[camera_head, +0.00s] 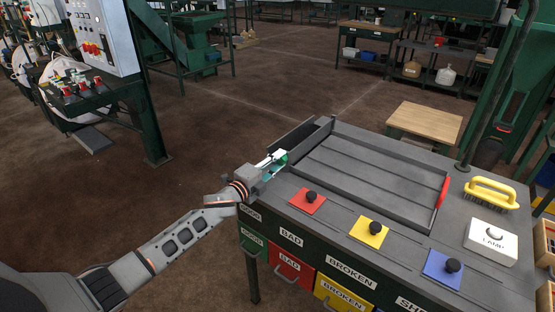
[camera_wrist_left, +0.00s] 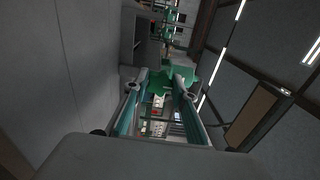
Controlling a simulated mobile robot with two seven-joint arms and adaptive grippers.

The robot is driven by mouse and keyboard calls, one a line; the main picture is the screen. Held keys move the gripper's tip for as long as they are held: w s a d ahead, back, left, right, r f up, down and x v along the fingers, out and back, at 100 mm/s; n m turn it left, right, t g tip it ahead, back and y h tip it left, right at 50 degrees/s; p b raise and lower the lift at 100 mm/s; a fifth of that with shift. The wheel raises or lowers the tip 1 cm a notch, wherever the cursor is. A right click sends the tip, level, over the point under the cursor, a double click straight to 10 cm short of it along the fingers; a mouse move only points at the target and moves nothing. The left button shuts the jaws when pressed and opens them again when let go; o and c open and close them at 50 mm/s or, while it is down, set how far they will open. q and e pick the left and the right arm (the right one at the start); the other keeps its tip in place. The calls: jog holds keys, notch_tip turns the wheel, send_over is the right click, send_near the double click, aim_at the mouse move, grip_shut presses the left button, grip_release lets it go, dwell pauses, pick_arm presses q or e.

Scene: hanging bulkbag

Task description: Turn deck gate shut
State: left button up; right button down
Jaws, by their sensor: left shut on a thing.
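The grey sorting deck (camera_head: 350,170) is a shallow ridged tray on the table at the right. A dark narrow panel (camera_head: 292,136), which looks like the deck gate, stands at its far left corner, angled outward past the rim. My left gripper (camera_head: 277,161) is at the deck's left edge, shut on a green piece (camera_head: 282,160) by the panel's near end. In the left wrist view the green piece (camera_wrist_left: 178,78) shows at the fingertips. Whether it is fixed to the gate is hard to tell. My right gripper is not in view.
Red (camera_head: 307,201), yellow (camera_head: 369,232) and blue (camera_head: 444,268) knobbed plates line the deck's front. A yellow-handled brush (camera_head: 491,194) and a white lamp box (camera_head: 491,241) sit at right.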

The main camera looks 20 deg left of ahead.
pick_arm(q)
jog(key=shift+n, duration=0.3)
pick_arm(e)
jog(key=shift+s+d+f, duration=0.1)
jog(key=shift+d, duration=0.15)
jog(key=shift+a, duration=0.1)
pick_arm(q)
jog(key=o, duration=1.1)
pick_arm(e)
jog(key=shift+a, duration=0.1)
pick_arm(q)
jog(key=v, duration=1.2)
